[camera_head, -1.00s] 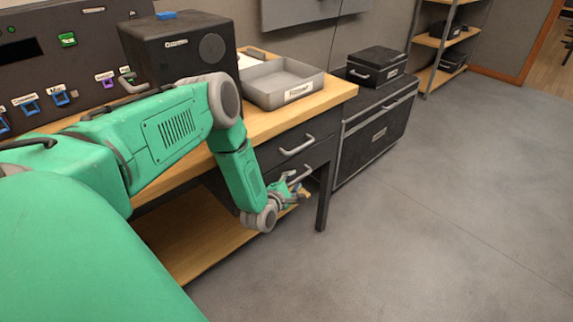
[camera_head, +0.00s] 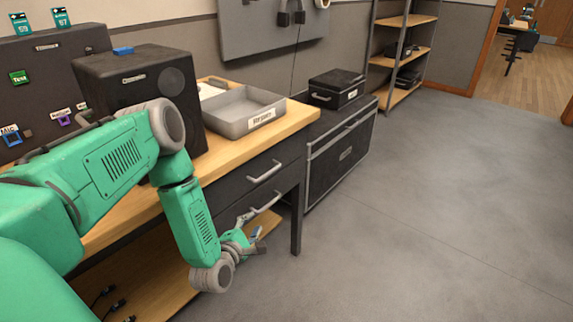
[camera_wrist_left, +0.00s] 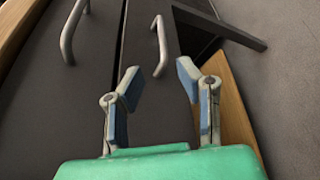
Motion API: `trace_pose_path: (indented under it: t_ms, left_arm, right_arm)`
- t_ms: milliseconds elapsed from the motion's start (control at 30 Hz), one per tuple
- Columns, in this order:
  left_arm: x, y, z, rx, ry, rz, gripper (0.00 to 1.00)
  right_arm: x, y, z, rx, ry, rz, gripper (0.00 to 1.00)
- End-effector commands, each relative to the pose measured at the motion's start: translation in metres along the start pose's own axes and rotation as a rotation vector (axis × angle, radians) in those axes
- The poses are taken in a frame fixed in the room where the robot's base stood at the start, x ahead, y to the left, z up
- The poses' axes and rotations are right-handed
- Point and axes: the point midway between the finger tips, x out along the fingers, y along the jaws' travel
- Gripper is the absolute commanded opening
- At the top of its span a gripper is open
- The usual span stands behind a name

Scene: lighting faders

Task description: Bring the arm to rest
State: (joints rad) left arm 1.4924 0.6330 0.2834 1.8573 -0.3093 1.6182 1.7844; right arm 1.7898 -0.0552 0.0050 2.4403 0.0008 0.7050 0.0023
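My left arm, green with grey joints, comes in from the left in the head view and bends down in front of the desk. My left gripper (camera_head: 258,241) is low beside the desk's drawers, near the lower drawer handle (camera_head: 262,205). In the left wrist view the two fingers of the left gripper (camera_wrist_left: 159,82) stand apart with nothing between them. The drawer fronts and a drawer handle (camera_wrist_left: 160,45) lie beyond the fingertips, and I see no contact. My right gripper is not in view.
The wooden desk (camera_head: 222,152) carries a grey tray (camera_head: 238,121), a black speaker box (camera_head: 140,80) and a dark control panel (camera_head: 30,90). A black trunk (camera_head: 340,150) with a smaller case (camera_head: 338,90) stands beyond it. The grey floor (camera_head: 430,210) to the right is clear.

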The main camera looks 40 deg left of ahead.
Motion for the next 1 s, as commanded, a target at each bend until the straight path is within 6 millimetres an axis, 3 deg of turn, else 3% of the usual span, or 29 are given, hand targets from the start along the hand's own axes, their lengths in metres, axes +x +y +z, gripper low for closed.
trace_pose_path:
  t_ms: [233,367,467,600,667,800,900,1000]
  left_arm:
    - [-0.001,-0.004,0.003,0.015,-0.003,-0.017,0.31]
    - [-0.015,-0.033,0.024,0.173,-0.021,-0.149,0.31]
    - [-0.045,-0.073,0.049,0.439,-0.078,-0.347,0.31]
    - [-0.114,-0.122,0.069,0.929,-0.256,-0.659,0.31]
    - [-0.148,-0.133,0.07,1.142,-0.36,-0.782,0.31]
    - [-0.221,-0.136,0.056,1.578,-0.63,-1.024,0.31]
    - [-0.259,-0.126,0.041,1.796,-0.808,-1.15,0.31]
    - [-0.284,-0.115,0.031,1.928,-0.938,-1.23,0.31]
  right_arm:
    - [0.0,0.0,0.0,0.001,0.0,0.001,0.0]
    - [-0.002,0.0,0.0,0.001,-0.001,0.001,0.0]
    - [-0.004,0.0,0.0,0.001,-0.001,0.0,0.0]
    - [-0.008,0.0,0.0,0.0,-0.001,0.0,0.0]
    - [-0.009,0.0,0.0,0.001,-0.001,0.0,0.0]
    - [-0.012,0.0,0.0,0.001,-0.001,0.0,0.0]
    - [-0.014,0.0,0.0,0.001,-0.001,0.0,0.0]
    - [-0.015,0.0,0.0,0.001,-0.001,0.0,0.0]
